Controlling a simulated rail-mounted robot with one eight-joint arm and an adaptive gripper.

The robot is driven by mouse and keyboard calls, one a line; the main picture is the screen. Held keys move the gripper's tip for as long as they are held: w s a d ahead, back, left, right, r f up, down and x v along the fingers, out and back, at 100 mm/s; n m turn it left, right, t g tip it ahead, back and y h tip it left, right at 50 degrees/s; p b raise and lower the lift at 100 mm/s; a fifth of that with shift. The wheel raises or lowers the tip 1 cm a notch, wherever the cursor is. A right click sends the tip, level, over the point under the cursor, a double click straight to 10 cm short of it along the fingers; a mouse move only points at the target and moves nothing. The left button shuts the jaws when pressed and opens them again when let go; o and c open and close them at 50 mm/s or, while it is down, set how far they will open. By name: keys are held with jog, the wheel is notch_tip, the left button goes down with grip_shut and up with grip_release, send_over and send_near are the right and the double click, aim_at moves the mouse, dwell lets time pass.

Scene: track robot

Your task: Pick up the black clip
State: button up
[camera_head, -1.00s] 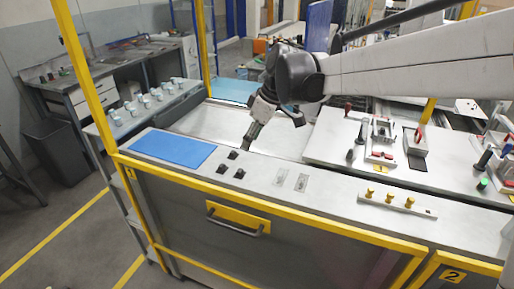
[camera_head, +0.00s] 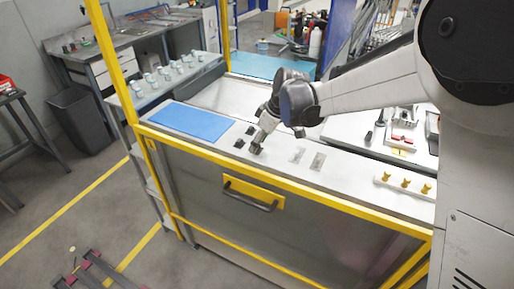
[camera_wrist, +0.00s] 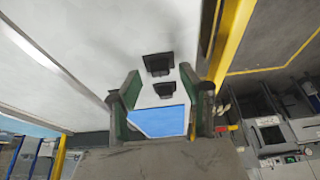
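Small black clips sit on the grey worktop beside the blue mat. In the head view one clip (camera_head: 250,130) is at the back and one (camera_head: 239,143) is nearer the mat. A third, at the front right, is largely hidden by my fingertips. My gripper (camera_head: 259,143) points down at that front right spot. In the wrist view my gripper (camera_wrist: 160,92) has its two green-padded fingers spread wide with nothing held. Two clips show there, one farther up (camera_wrist: 158,64) and one between the fingers (camera_wrist: 166,90). I cannot tell the height gap.
The blue mat (camera_head: 190,121) lies left of the clips. A yellow rail (camera_head: 290,184) runs along the worktop's front edge. Two flat metal plates (camera_head: 308,158) and a strip with yellow knobs (camera_head: 405,184) lie to the right. The worktop around the clips is otherwise clear.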

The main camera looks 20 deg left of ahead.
jog(key=shift+a+f, duration=0.3)
jog(key=shift+f, duration=0.35)
jog(key=shift+c, duration=0.5)
jog(key=c, duration=0.4)
jog(key=shift+c, duration=0.6)
jog(key=shift+c, duration=1)
